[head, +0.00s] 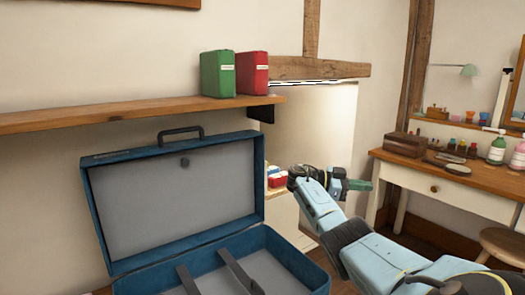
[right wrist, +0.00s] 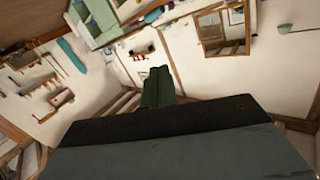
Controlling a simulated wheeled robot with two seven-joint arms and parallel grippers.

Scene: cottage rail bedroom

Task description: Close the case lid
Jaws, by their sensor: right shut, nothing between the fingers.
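The blue case stands open in the lower left of the head view. Its lid (head: 175,199) is raised nearly upright, with a grey lining and a dark handle (head: 180,132) on its top edge. The case base (head: 275,262) lies below it, with grey straps inside; its front is cut off by the picture's edge. My right gripper (head: 362,185) is to the right of the lid, apart from it, shut and empty. Its dark green fingers also show in the right wrist view (right wrist: 157,88), pressed together. My left gripper is in neither view.
A wooden shelf (head: 60,119) runs along the wall just above the lid, bearing a green binder (head: 217,74) and a red one (head: 252,73). A desk (head: 475,178) with bottles and boxes stands at the right. A stool (head: 503,246) is at the lower right.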

